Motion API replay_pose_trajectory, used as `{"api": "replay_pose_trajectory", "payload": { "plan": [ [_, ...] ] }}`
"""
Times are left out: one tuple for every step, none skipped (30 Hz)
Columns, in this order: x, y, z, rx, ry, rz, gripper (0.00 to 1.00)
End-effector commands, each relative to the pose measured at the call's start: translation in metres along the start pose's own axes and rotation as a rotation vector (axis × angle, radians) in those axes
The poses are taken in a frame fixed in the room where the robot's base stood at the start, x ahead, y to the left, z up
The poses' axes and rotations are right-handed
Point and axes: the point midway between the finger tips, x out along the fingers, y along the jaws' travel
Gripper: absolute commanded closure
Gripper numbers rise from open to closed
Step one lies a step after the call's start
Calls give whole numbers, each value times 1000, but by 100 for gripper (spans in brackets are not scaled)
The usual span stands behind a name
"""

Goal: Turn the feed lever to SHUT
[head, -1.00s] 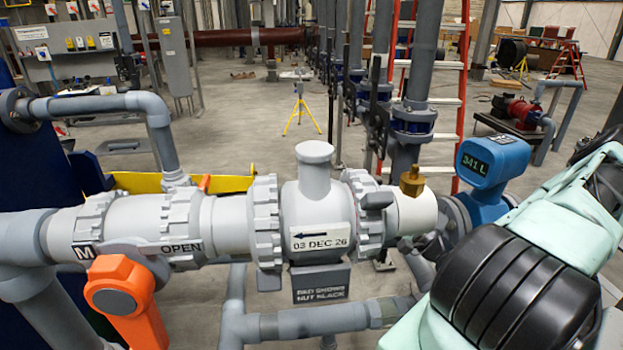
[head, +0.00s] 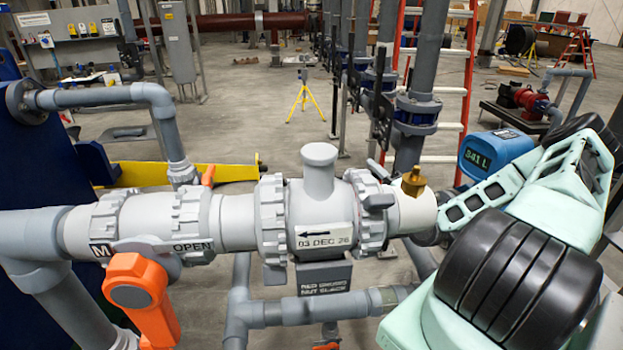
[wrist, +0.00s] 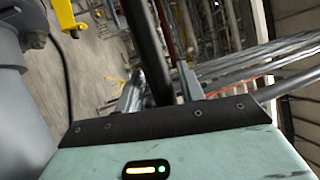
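A large orange lever (head: 138,295) is at the lower left of the head view, on the left end of the grey pipe valve. Its handle hangs down and slightly right from its round hub. The OPEN label (head: 193,246) is on the valve body, up and right of the hub; no SHUT mark is legible. My gripper (wrist: 160,70) shows in the wrist view as two grey fingers apart, with a dark bar seen between them. It is not touching the lever. In the head view my arm is at the right, well away from the lever, and the fingers are not clearly visible.
A grey check valve (head: 320,215) with a date tag sits mid-pipe. A brass fitting (head: 413,182) and a blue flow meter (head: 495,155) are to its right. A yellow beam (head: 230,173) lies behind the pipe. A smaller orange handle (head: 208,175) stands on top of the pipe.

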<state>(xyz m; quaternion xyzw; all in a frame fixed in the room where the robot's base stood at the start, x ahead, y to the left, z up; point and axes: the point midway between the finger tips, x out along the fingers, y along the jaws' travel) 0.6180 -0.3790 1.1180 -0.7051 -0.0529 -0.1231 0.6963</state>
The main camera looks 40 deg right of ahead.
Motion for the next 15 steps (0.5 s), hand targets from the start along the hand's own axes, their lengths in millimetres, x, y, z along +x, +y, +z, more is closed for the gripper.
{"api": "replay_pose_trajectory", "payload": {
  "plan": [
    [0, 0, 0, 0, 0, 0, 76],
    [0, 0, 0, 0, 0, 0, 84],
    [0, 0, 0, 0, 0, 0, 84],
    [0, 0, 0, 0, 0, 0, 84],
    [0, 0, 0, 0, 0, 0, 84],
    [0, 0, 0, 0, 0, 0, 84],
    [0, -1, 0, 0, -1, 1, 84],
    [1, -2, 0, 0, -1, 1, 84],
    [2, -3, 1, -1, -3, 1, 84],
    [1, -3, 1, -1, -2, 1, 84],
    [0, -2, 0, -1, -1, 1, 84],
    [-1, 0, 0, 0, 0, 0, 84],
    [-1, 0, 1, 0, 0, 0, 84],
    [-2, 0, 1, 1, 0, 0, 84],
    [-3, -1, 2, 1, 0, 0, 84]
  ]
}}
